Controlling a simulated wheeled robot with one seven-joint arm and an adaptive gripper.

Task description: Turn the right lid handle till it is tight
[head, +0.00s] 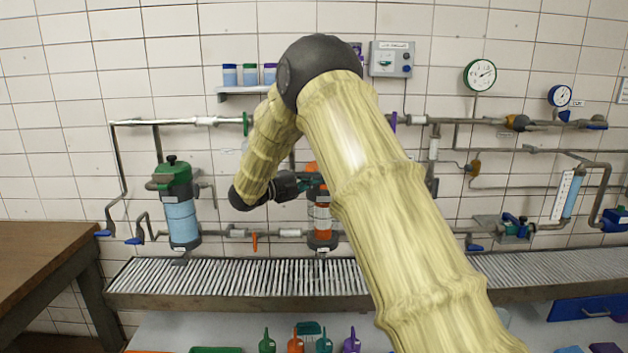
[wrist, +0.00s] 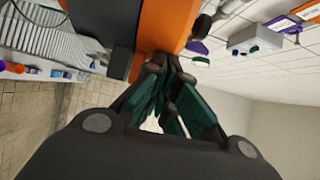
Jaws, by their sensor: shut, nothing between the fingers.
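Two filter housings stand along the wall pipe: a left one with a green lid (head: 174,178) and a right one with an orange lid (head: 311,170). My gripper (head: 318,181) is at the orange lid, reaching it from the left. In the wrist view the orange lid (wrist: 165,28) fills the top middle, with a black knob (wrist: 203,26) on its right side. My gripper (wrist: 168,65) is shut, its green fingers close together, tips beside or touching a small orange projection of the lid. I cannot tell whether they touch. The lid handle's far part is hidden.
My arm covers the wall and pipes right of the orange lid. A metal grating (head: 235,277) runs below the housings. A wooden table (head: 45,250) stands at the left. Pipes cross above and below the lids. A wall shelf (head: 245,90) holds small containers.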

